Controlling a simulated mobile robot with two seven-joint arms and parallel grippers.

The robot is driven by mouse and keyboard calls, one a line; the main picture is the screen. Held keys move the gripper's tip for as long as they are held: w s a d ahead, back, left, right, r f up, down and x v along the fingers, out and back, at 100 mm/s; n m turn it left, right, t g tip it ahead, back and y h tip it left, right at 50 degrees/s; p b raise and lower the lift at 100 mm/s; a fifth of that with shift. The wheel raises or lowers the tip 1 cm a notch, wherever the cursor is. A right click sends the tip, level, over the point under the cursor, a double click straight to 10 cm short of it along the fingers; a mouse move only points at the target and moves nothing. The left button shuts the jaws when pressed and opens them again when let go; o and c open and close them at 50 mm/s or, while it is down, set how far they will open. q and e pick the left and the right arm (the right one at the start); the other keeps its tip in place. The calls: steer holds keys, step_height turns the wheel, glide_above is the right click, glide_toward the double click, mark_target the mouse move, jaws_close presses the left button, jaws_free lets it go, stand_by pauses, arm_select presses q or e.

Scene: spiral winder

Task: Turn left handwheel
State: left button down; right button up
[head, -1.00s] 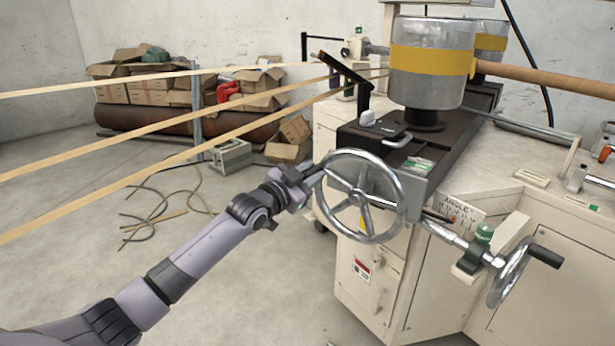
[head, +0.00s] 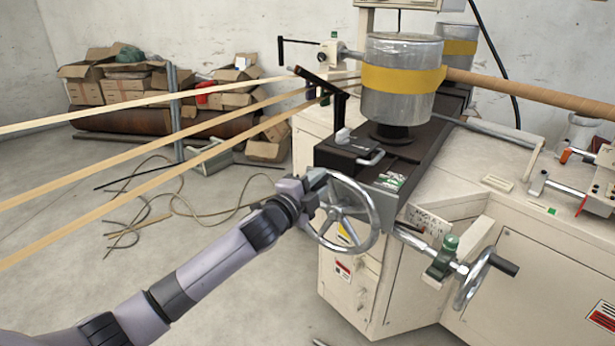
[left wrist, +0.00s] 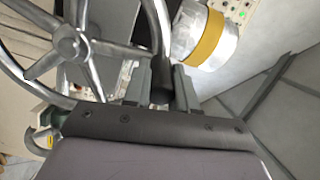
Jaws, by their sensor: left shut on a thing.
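The left handwheel (head: 338,213) is a silver spoked wheel on the front of the cream machine. Its rim and hub also fill the upper left of the left wrist view (left wrist: 70,45). My left gripper (head: 322,178) is at the wheel's upper left rim. In the left wrist view its two grey fingers (left wrist: 161,85) are shut on the wheel's dark handle (left wrist: 162,72), beside the rim. The handle is mostly hidden by the gripper in the head view. My right gripper is not in view.
A smaller silver crank wheel (head: 472,275) with a black handle sits to the right. A metal drum with a yellow band (head: 403,78) stands above. Tan strips (head: 160,125) stretch across the left, above my arm.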

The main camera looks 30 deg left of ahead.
arm_select(q)
steer(key=shift+s+d+r+m+p, duration=0.1)
steer(key=shift+d+m+p, duration=0.1)
steer(key=shift+d+m, duration=0.45)
steer(key=shift+s+d+m+p, duration=0.1)
steer(key=shift+d+m+p, duration=0.05)
steer(key=shift+d+m, duration=0.45)
steer(key=c, duration=0.9)
jaws_free()
steer(key=shift+s, duration=0.1)
steer(key=s+a, duration=0.1)
steer(key=s, duration=0.6)
